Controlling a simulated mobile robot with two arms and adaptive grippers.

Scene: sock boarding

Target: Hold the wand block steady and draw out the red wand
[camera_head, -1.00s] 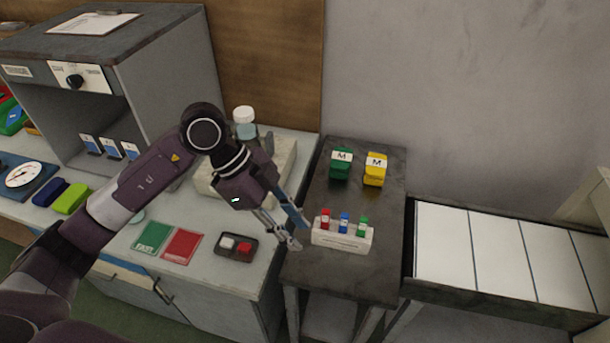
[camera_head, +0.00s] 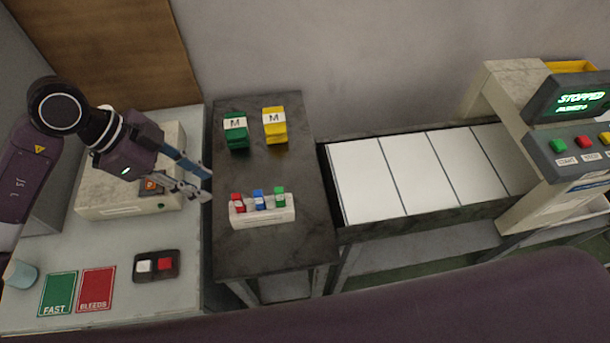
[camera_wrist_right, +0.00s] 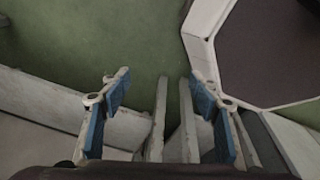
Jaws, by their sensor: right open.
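The white wand block (camera_head: 262,216) stands upright on the dark table (camera_head: 270,255), near its left side. The red wand (camera_head: 237,203), the blue wand (camera_head: 259,200) and the green wand (camera_head: 280,197) stand in it from left to right. My left gripper (camera_head: 206,184) is open and empty, just left of the block and apart from it, its fingers pointing toward the red wand end. My right gripper (camera_wrist_right: 160,91) is open and empty in the wrist view, above green floor, with no wand or block in sight there.
A green block (camera_head: 236,132) and a yellow block (camera_head: 275,126), both marked M, stand behind the wand block. A belt with white panels (camera_head: 370,180) runs to the right, toward a machine reading STOPPED (camera_head: 580,100).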

